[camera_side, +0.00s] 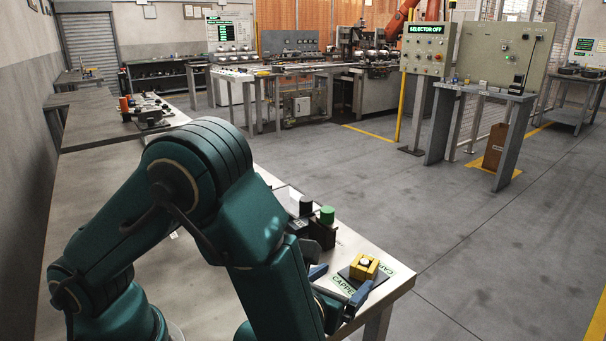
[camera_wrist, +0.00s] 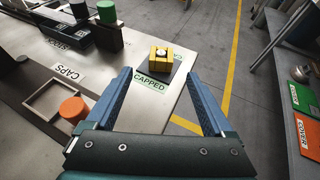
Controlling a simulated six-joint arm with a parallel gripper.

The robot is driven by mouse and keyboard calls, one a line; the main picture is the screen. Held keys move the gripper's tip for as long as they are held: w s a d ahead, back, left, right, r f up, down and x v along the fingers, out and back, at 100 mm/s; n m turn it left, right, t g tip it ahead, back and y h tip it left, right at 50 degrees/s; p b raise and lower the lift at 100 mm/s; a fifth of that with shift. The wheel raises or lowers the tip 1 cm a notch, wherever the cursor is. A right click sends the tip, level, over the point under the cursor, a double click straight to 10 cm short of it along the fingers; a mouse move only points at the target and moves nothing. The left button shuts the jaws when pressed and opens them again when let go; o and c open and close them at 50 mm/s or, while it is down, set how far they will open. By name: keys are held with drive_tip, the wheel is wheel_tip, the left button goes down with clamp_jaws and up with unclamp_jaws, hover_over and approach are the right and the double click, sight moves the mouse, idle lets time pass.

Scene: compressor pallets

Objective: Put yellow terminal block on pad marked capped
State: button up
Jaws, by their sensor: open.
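In the side view the yellow block (camera_side: 364,266) and the pad (camera_side: 349,274) are near the table's front right corner. My gripper (camera_wrist: 159,78) is open and empty, its blue fingers apart, and the block lies beyond the fingertips in the wrist view. In the side view my gripper (camera_side: 338,284) is low beside the pad, partly hidden by my arm. I cannot tell whether a finger touches the block.
An orange cylinder (camera_wrist: 73,109) stands by an empty square frame (camera_wrist: 55,97) near the CAPS label (camera_wrist: 68,73). The table edge drops off right of the pad.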

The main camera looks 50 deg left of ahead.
drive_tip(key=s+a+r+n+g+y, duration=0.2)
drive_tip(key=s+a+r+n+g, duration=0.3)
drive_tip(key=s+a+n+g, duration=0.85)
drive_tip(key=s+d+r+n+t+h, duration=0.1)
drive_tip(key=d+r+n+t+h, duration=0.1)
drive_tip(key=d+n, duration=0.3)
drive_tip(key=d+r+n+t+h, duration=0.3)
drive_tip(key=d+n+t+h, duration=0.1)
drive_tip(key=n, duration=0.8)
drive_tip(key=shift+s+d+r+n+t+h, duration=0.2)
drive_tip(key=shift+s+d+n+t+h, duration=0.15)
drive_tip(key=shift+d+h, duration=0.2)
